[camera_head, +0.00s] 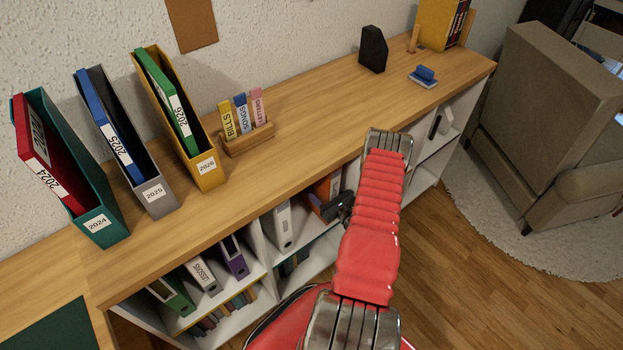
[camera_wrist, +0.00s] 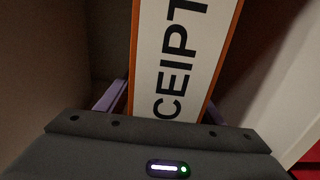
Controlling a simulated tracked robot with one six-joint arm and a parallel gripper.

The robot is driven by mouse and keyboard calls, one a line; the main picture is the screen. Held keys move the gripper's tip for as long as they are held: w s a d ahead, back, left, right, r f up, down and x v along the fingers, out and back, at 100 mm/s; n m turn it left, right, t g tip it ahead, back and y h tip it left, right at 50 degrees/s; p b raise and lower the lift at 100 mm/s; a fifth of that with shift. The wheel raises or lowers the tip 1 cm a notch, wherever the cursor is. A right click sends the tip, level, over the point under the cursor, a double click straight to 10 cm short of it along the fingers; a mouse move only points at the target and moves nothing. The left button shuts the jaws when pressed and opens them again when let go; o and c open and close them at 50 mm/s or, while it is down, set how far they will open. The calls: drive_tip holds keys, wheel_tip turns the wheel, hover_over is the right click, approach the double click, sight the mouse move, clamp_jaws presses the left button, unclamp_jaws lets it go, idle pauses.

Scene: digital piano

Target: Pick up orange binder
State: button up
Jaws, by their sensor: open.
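The orange binder (camera_head: 327,186) stands in a shelf compartment under the wooden top, partly hidden by my arm and gripper in the head view. In the wrist view, the orange binder (camera_wrist: 223,60) fills the middle, its white spine label reading "CEIPT", cut off at the top. My gripper (camera_head: 346,204) is at the shelf front by the binder. In the wrist view my gripper (camera_wrist: 163,104) is open, with one purple finger on each side of the binder's spine. Whether either finger touches it cannot be told.
A white binder (camera_head: 283,226) stands left of it in the same shelf unit. A purple binder (camera_head: 234,257), a "LESSONS" binder (camera_head: 202,274) and a green binder (camera_head: 172,296) are further left. The wooden top (camera_head: 300,165) carries file holders. A pale shelf wall (camera_wrist: 285,90) is close at right.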

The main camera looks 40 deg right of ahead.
drive_tip(key=shift+c, duration=0.6)
clamp_jaws()
